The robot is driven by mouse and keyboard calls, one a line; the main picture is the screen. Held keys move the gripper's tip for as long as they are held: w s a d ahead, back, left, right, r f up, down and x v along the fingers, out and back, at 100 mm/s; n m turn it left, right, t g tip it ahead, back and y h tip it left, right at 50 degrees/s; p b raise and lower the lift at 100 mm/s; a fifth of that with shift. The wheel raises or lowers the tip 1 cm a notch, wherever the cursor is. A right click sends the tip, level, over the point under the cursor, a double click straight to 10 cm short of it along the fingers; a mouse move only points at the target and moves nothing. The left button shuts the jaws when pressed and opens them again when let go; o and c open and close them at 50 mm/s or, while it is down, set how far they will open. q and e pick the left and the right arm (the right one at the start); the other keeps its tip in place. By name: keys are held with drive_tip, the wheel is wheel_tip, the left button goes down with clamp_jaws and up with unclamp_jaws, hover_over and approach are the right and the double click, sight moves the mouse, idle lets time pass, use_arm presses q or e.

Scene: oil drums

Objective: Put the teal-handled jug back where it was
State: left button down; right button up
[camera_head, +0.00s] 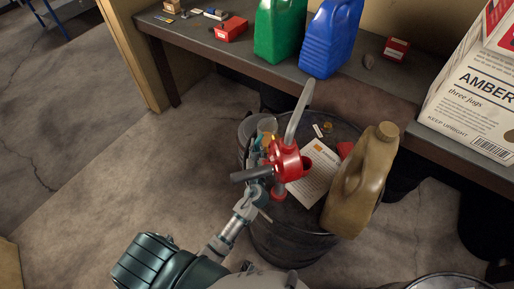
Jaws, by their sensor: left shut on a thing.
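The teal-handled jug (247,128) is a grey vessel that shows in part at the upper left rim of the dark drum (290,246). Its handle side is mostly hidden by my left gripper and a red pump. My left gripper (262,152) is at the jug's near side and shut on it. The exact contact at the handle is hard to make out. The red pump (290,160), with a grey spout and a grey lever, stands over the drum just right of my gripper. My right gripper is not in view.
A tan jug (357,190) and a printed sheet (312,178) are on the drum top. A bench (345,98) behind holds a green jug (280,30), a blue jug (331,40) and small red boxes. A large carton (475,90) stands at right. The floor at left is clear.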

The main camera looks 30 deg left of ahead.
use_arm(q)
drive_tip(key=shift+f, duration=0.25)
drive_tip(key=shift+s+d, duration=0.1)
drive_tip(key=shift+d, duration=0.15)
drive_tip(key=c, duration=1.2)
unclamp_jaws()
drive_tip(key=shift+d, duration=0.1)
drive_tip(key=shift+o, duration=0.2)
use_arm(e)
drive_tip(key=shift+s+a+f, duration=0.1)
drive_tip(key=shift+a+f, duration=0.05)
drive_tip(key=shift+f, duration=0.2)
use_arm(q)
drive_tip(key=b+v, duration=0.1)
drive_tip(key=v, duration=1)
drive_tip(key=shift+s+d+r, duration=0.1)
drive_tip(key=shift+s+d, duration=0.05)
drive_tip(key=shift+s, duration=0.35)
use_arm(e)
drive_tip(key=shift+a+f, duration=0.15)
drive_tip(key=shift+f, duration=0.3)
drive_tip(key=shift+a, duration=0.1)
